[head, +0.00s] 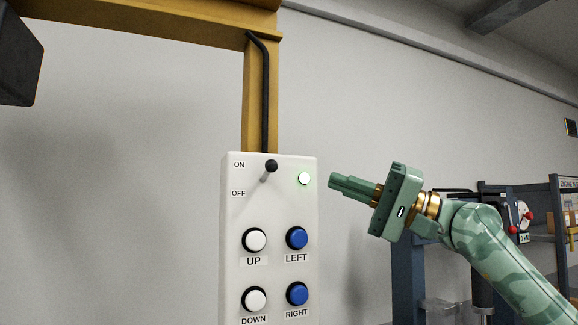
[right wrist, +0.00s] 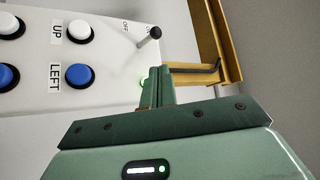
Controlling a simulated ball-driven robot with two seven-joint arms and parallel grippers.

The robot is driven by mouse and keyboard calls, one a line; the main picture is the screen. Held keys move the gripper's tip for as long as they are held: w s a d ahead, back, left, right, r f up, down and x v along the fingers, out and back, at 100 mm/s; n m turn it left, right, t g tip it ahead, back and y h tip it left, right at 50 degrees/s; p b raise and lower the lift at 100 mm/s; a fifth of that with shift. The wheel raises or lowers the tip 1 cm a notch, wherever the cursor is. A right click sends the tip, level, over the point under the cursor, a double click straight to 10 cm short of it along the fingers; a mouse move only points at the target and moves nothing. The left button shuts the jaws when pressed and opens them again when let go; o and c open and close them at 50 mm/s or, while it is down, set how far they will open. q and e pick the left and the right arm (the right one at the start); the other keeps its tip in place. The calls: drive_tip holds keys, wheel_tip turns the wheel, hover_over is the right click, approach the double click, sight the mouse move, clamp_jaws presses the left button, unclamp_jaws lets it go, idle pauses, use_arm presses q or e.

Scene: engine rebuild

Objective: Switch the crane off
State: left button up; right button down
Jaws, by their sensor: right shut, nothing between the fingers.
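The crane's white control box (head: 235,225) hangs in the middle of the head view. Its toggle switch (head: 269,167) has a black knob and is tilted up toward the ON label. The lamp (head: 304,178) beside it glows green. My right gripper (head: 332,182) is shut and empty, with its fingertips just right of the box, level with the lamp and apart from the switch. In the right wrist view, the shut fingers (right wrist: 157,72) partly cover the green lamp, and the switch knob (right wrist: 155,32) shows just beyond them. My left gripper is not in view.
Below the switch are white UP (head: 254,239) and DOWN (head: 254,300) buttons and blue LEFT (head: 297,238) and RIGHT (head: 297,294) buttons. The yellow crane post (head: 257,110) with a black cable stands behind the box. A blue metal frame (head: 408,275) stands at right. The space left of the box is clear.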

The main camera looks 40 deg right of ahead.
sight(267, 173)
drive_tip(key=shift+m, duration=0.3)
drive_tip(key=p+x, duration=0.9)
drive_tip(key=p, duration=0.1)
drive_tip(key=shift+w+a+r, duration=0.1)
drive_tip(key=shift+w+r, duration=0.1)
drive_tip(key=shift+r, duration=0.05)
drive_tip(key=shift+w+a+p, duration=0.3)
drive_tip(key=shift+w+a, duration=0.1)
drive_tip(key=shift+w, duration=0.05)
drive_tip(key=shift+f, duration=0.1)
drive_tip(key=shift+f+b, duration=0.2)
drive_tip(key=shift+b, duration=0.4)
drive_tip(key=shift+n+y, duration=0.3)
drive_tip(key=shift+n, duration=0.1)
drive_tip(key=shift+s+b, duration=0.1)
drive_tip(key=shift+b, duration=0.2)
